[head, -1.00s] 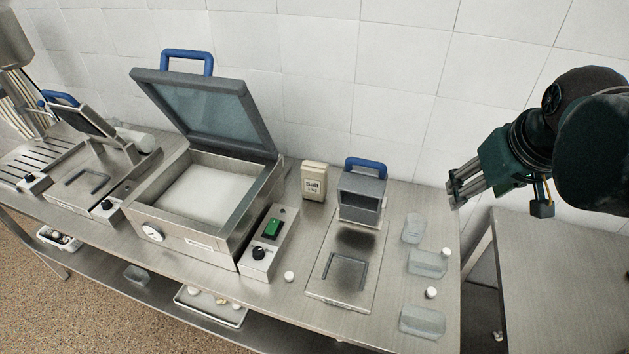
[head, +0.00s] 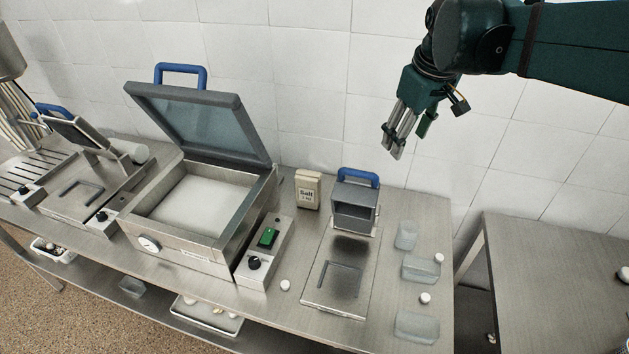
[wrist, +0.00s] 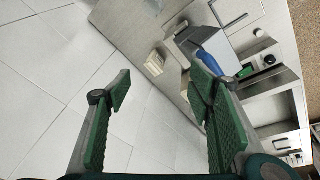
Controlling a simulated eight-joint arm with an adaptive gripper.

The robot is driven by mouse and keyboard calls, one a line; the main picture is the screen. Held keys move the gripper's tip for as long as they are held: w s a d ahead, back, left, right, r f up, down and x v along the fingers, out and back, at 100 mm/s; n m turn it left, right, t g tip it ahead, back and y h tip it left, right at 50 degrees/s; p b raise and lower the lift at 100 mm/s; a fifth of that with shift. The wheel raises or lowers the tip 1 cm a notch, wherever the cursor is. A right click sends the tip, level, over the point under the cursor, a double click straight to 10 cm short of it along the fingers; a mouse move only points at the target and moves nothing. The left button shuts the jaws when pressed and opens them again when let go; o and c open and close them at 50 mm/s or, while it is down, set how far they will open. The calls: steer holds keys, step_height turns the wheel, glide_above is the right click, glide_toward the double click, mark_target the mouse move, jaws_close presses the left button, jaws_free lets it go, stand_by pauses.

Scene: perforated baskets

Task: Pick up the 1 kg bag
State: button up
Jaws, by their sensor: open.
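The 1 kg bag is a small cream block labelled "Salt" (head: 307,190). It stands upright on the steel counter between the large open fryer-like unit and a small grey device, near the tiled wall. It also shows in the wrist view (wrist: 155,63), beyond the fingertips and between them. My gripper (head: 394,148) is in the air above the counter, up and to the right of the bag, apart from it. Its green-padded fingers (wrist: 160,88) are spread with nothing between them.
A grey device with a blue handle (head: 355,205) stands right beside the bag. The large unit's raised lid (head: 205,125) rises to its left. A green-switch control box (head: 264,252) is in front. Clear containers (head: 420,268) and white caps sit at the counter's right end.

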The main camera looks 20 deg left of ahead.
steer(key=w+a+f+n+g+p, duration=0.1)
steer(key=w+a+f+n, duration=0.1)
steer(key=w+a, duration=0.45)
steer(key=w+a+f+n+g+p, duration=0.1)
steer(key=w+a+f+n, duration=0.15)
steer(key=a, duration=0.75)
steer(key=n+g+h+p, duration=0.1)
steer(key=n, duration=0.3)
glide_above(308, 173)
step_height(308, 173, down, 7)
step_height(308, 173, down, 17)
steer(key=shift+s+f, duration=0.1)
steer(key=shift+f, duration=0.2)
steer(key=shift+f, duration=1.3)
steer(key=shift+f+p, duration=0.4)
steer(key=shift+f, duration=2.2)
